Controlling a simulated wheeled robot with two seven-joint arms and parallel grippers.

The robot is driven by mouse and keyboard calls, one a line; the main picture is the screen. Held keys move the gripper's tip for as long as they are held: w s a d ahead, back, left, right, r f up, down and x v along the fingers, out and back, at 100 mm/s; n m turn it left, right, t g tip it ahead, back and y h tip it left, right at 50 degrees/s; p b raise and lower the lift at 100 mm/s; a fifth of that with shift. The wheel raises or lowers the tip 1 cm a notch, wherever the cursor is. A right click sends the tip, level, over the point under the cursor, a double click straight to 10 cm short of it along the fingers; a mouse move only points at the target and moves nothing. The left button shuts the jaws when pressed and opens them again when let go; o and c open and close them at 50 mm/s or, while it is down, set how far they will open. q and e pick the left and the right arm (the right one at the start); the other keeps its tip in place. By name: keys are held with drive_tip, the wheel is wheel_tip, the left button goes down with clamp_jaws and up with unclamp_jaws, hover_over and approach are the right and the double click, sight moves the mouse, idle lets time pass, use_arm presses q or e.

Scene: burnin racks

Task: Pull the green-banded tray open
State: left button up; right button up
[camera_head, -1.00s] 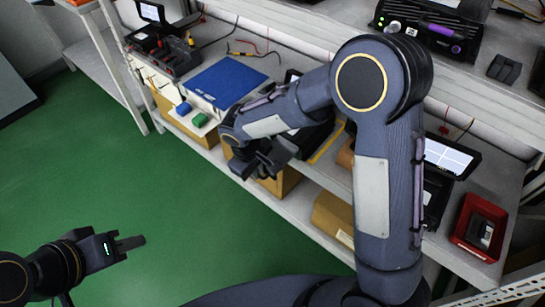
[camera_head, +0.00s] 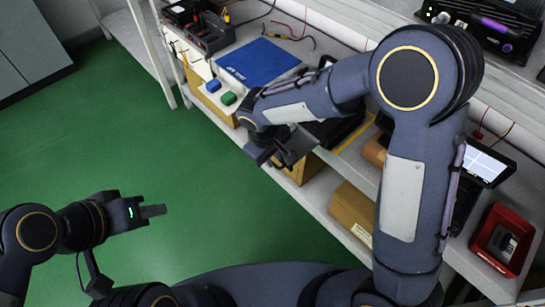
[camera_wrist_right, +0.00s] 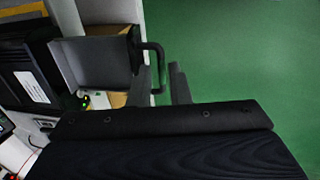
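A grey tray (camera_wrist_right: 95,62) sticks out from a black unit (camera_wrist_right: 28,75) in the right wrist view. A black U-shaped handle (camera_wrist_right: 160,70) stands out from its front. My right gripper (camera_wrist_right: 161,82) is open, with a finger on each side of the handle and a narrow gap visible. In the head view my right gripper (camera_head: 273,152) is at the shelf's front edge, beside a grey panel (camera_head: 300,146); the arm hides much of the unit. No green band is clearly visible. My left gripper (camera_head: 153,211) hangs over open floor, its finger opening unclear.
A blue mat (camera_head: 258,62), a blue block (camera_head: 213,86) and a green block (camera_head: 228,98) lie on the shelf behind my right gripper. Cardboard boxes (camera_head: 350,208) stand on the lower shelf. A red bin (camera_head: 482,245) is at right. The green floor (camera_head: 130,150) is clear.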

wheel_tip(320, 180, up, 7)
drive_tip(key=a, duration=0.1)
drive_tip(key=shift+s+f+p, duration=0.15)
drive_tip(key=shift+s+p, duration=0.25)
drive_tip(key=s+d+r+m+t+y+p, duration=0.1)
drive_tip(key=s+d+r+m+y+p, duration=0.15)
drive_tip(key=s+d+r+p, duration=0.4)
drive_tip(key=s+d+r+m+y+p, duration=0.1)
drive_tip(key=s+d+r+m+y, duration=0.2)
drive_tip(key=d+r, duration=0.6)
drive_tip(key=s+d+r+m+t+p, duration=0.2)
drive_tip(key=s+r+m+t+p, duration=0.1)
drive_tip(key=s, duration=0.6)
drive_tip(key=shift+d+r+m+p, duration=0.2)
drive_tip(key=shift+r+m+p, duration=0.2)
drive_tip(key=shift+m, duration=0.15)
